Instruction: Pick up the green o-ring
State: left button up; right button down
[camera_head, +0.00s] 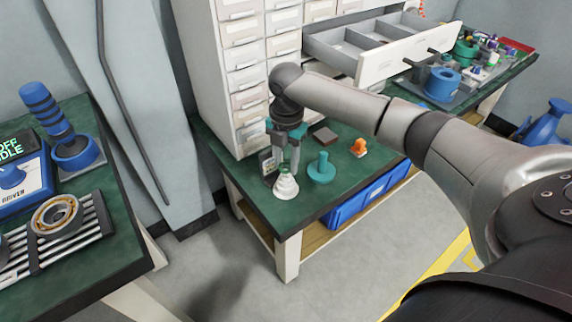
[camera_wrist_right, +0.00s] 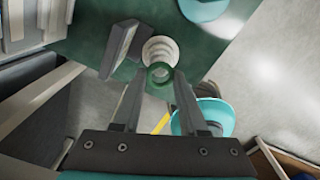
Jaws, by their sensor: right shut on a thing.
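The green o-ring (camera_wrist_right: 158,73) shows between the fingertips of my right gripper (camera_wrist_right: 157,79) in the wrist view. The fingers are shut on it. It appears just over the narrow end of a white stepped cone (camera_wrist_right: 161,48); whether it touches the cone I cannot tell. In the head view my right gripper (camera_head: 286,160) points down over the white stepped cone (camera_head: 285,186) on the green bench top (camera_head: 330,198). The ring itself is too small to make out there. My left gripper is not in view.
A teal post on a round base (camera_head: 321,170) stands right of the cone, with an orange part (camera_head: 358,148) beyond. A small dark upright object (camera_head: 267,163) stands close on the left. A drawer (camera_head: 395,55) is open behind. A blue bin (camera_head: 368,198) sits below the bench top.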

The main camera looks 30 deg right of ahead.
pick_arm(q)
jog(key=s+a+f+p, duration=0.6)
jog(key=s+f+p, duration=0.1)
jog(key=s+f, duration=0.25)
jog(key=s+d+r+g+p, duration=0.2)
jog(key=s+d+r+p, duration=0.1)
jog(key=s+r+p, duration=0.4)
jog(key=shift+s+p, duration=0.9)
jog(key=shift+p, duration=0.85)
pick_arm(e)
notch_tip(320, 180, up, 25)
jog(key=shift+r, duration=0.15)
